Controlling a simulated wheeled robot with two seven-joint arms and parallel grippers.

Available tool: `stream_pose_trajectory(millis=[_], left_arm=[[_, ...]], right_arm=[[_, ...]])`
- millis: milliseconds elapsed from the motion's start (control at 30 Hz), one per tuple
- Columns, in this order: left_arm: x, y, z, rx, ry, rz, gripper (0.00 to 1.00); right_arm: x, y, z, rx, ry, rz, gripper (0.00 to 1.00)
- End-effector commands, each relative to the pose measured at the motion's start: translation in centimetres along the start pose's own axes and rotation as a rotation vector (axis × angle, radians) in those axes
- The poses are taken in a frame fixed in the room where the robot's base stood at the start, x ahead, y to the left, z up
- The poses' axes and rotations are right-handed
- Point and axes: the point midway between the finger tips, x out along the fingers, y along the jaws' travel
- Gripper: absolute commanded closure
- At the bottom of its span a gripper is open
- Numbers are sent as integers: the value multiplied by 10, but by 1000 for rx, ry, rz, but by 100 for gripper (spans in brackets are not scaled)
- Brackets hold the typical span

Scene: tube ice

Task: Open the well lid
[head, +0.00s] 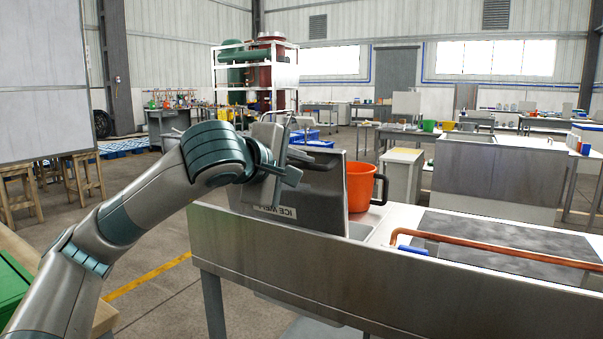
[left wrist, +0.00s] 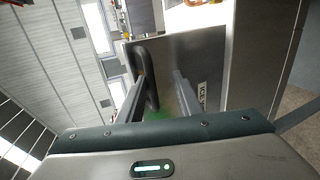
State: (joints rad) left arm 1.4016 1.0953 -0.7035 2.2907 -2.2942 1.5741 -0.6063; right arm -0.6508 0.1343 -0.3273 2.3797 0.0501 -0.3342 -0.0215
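The grey metal well lid (head: 325,190) stands steeply raised on the counter, its "ICE WELL" label upside down. The lid also shows in the left wrist view (left wrist: 190,50). Its dark loop handle (left wrist: 153,90) is beside one finger of my left gripper (left wrist: 158,82); I cannot tell whether they touch. The two fingers are apart, with a gap between them. In the head view my left gripper (head: 292,165) is at the lid's upper part and hides some of it. My right gripper is not in view.
An orange bucket (head: 362,186) stands close behind the lid on the right. A copper-coloured rail (head: 490,246) runs above a dark panel (head: 500,250) on the counter. The metal counter front (head: 400,285) is a long edge before me. Open floor lies to the left.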

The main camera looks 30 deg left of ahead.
Motion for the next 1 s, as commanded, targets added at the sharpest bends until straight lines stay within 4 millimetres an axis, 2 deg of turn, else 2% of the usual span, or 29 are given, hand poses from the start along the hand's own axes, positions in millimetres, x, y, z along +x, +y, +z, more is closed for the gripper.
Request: stream_pose_trajectory(millis=[333, 533, 667, 1000], left_arm=[[-1, 0, 0, 0, 1, -2, 71], [-14, 0, 0, 0, 0, 0, 71], [-31, 1, 0, 1, 0, 2, 71], [-94, 2, 0, 1, 1, 5, 71]], right_arm=[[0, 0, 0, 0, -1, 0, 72], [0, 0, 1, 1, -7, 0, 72], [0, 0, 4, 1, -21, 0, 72], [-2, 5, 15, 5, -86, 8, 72]])
